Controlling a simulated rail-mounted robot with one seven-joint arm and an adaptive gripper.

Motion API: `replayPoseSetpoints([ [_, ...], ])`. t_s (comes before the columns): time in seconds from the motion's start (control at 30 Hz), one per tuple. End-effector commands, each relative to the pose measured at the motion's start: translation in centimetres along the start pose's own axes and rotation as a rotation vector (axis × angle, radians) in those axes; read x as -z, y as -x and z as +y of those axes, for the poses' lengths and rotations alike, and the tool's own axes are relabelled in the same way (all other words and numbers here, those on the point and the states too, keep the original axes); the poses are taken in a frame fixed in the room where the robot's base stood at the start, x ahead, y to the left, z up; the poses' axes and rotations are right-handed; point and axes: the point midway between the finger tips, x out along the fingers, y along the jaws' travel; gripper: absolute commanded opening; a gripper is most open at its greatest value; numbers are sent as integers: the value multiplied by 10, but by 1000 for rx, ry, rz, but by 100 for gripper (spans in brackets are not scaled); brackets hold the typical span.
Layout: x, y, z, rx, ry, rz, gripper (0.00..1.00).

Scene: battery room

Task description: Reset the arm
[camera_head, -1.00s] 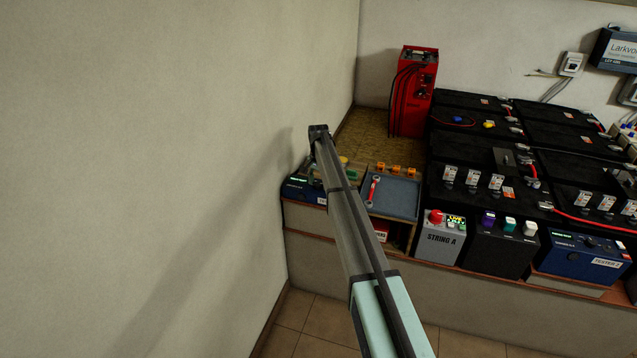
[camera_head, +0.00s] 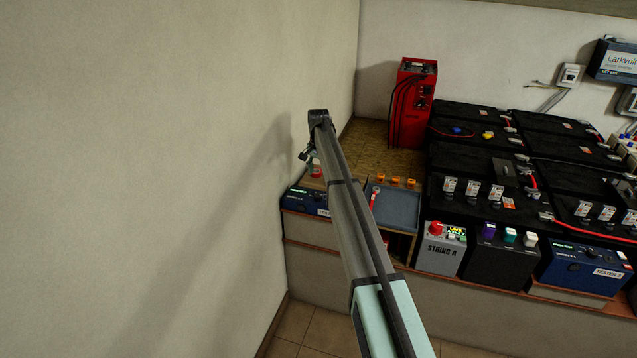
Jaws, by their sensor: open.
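My arm reaches up from the bottom of the view over the left end of the bench, its wrist bent near the back-left wall. My gripper (camera_head: 305,156) shows small and dark just left of the forearm, beside the wall. It is open, and I see nothing held in it. Part of it is hidden behind the arm.
A blue tester (camera_head: 304,199) sits below the gripper at the bench's left end. A grey tray (camera_head: 398,208) with a red-handled wrench is right of the arm. A red charger (camera_head: 411,105), black batteries (camera_head: 470,158) and the grey STRING A box (camera_head: 441,250) stand farther right.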

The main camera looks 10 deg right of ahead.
Motion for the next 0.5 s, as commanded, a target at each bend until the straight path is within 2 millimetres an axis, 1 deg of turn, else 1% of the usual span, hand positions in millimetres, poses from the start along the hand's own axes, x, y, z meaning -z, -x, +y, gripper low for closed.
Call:
replayPoseSetpoints([
  [0.03, 0, 6, 0, 0, 0, 0, 63],
  [0.2, 0, 15, 0, 0, 0, 0, 63],
  [0.5, 0, 16, 0, 0, 0, 0, 63],
])
